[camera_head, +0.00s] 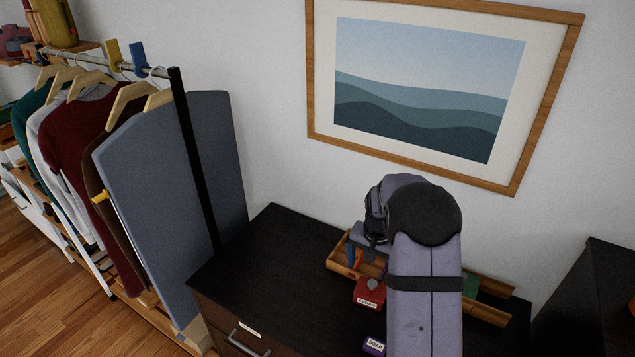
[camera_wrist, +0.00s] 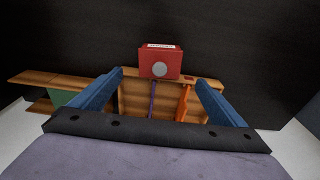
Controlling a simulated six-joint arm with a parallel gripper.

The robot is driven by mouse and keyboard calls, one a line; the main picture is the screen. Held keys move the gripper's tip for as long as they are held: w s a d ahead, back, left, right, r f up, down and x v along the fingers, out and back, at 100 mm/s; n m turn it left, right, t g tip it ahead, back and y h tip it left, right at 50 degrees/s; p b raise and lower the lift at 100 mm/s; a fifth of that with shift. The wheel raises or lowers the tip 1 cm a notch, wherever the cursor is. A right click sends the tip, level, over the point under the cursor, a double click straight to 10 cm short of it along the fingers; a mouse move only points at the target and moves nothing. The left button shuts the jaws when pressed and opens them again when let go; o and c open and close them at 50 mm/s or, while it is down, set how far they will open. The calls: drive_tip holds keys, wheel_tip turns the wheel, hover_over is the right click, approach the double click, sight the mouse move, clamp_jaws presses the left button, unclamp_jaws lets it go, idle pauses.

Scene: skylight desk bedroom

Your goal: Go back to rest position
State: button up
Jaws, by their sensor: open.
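My gripper (camera_head: 356,255) hangs over the wooden tray (camera_head: 340,268) on the black dresser, its blue fingers pointing down. In the wrist view the fingers (camera_wrist: 159,78) are spread apart with nothing held between them. An orange item (camera_wrist: 184,102) and a thin purple item (camera_wrist: 153,98) lie in the tray below, between the fingers in that view. My arm covers much of the tray and dresser in the head view.
A red labelled box (camera_head: 369,293) with a grey knob stands beside the tray. A purple labelled box (camera_head: 374,346) is nearer the front. The dresser's left top (camera_head: 262,260) is clear. A clothes rack (camera_head: 190,150) stands left; a framed picture (camera_head: 320,100) hangs behind.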

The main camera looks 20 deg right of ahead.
drive_tip(key=shift+n, duration=0.6)
drive_tip(key=shift+s+a+f+n, duration=0.1)
drive_tip(key=shift+s+f+n, duration=0.15)
drive_tip(key=shift+n, duration=0.25)
drive_tip(key=s+a+f+n+g+y, duration=0.1)
drive_tip(key=s+a+f+n+g, duration=0.15)
drive_tip(key=s, duration=0.45)
drive_tip(key=s+a+f+n+g, duration=0.1)
drive_tip(key=s+a, duration=0.2)
drive_tip(key=s, duration=0.5)
drive_tip(key=s+a+r+n, duration=0.2)
drive_tip(key=s+a+r, duration=0.4)
drive_tip(key=s, duration=0.5)
drive_tip(key=w+a+r+n+t, duration=0.1)
drive_tip(key=w+a+r+t, duration=0.1)
drive_tip(key=a+r, duration=0.2)
drive_tip(key=shift+w+a+r, duration=0.15)
drive_tip(key=shift+w+a, duration=0.05)
drive_tip(key=shift+w, duration=0.05)
drive_tip(key=shift+t, duration=0.25)
